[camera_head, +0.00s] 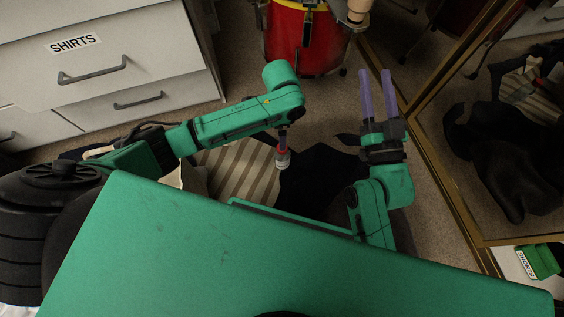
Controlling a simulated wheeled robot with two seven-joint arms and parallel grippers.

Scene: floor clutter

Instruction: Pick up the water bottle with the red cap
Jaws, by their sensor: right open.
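A small object with a red band and a pale, clear-looking end (283,158) shows just below my left forearm; it looks like the water bottle with the red cap. It is at the edge of a striped cloth and dark cloth, partly hidden by the arm. Its tilt is hard to tell. My right gripper (375,82) is right of it, with two purple fingers apart and nothing between them.
Dark cloth (315,178) and striped cloth (240,168) lie on the carpet. A white drawer unit (140,45) stands back left. A red drum (300,40) stands at the back. A gold-framed mirror (430,150) leans at the right, close to my right arm.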

